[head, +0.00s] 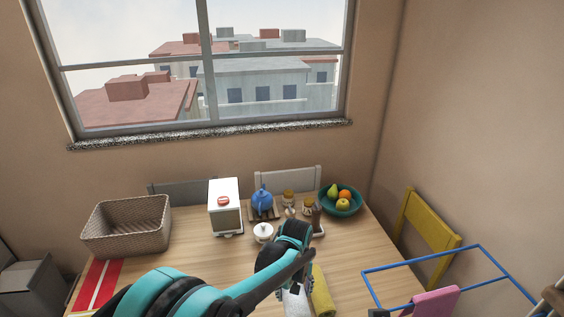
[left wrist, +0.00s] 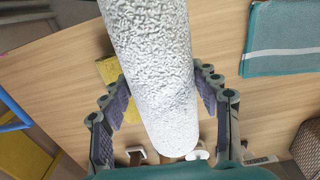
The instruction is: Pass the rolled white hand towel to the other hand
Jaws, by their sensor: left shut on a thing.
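The rolled white hand towel (left wrist: 152,70) is a thick, bumpy white roll between the two finger pads of my left gripper (left wrist: 163,102) in the left wrist view. The gripper is shut on it. In the head view only a small part of the white towel (head: 297,303) shows at the bottom edge, below my left gripper (head: 296,286); the rest is hidden or cut off. My right gripper is in neither view.
A yellow cloth (head: 322,293) lies beside the white towel on the wooden table (head: 350,262). A teal folded towel (left wrist: 285,40) shows in the left wrist view. A wicker basket (head: 127,225), white box (head: 225,207), teapot (head: 262,200) and fruit bowl (head: 341,201) stand behind. A blue rack (head: 420,262) is at right.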

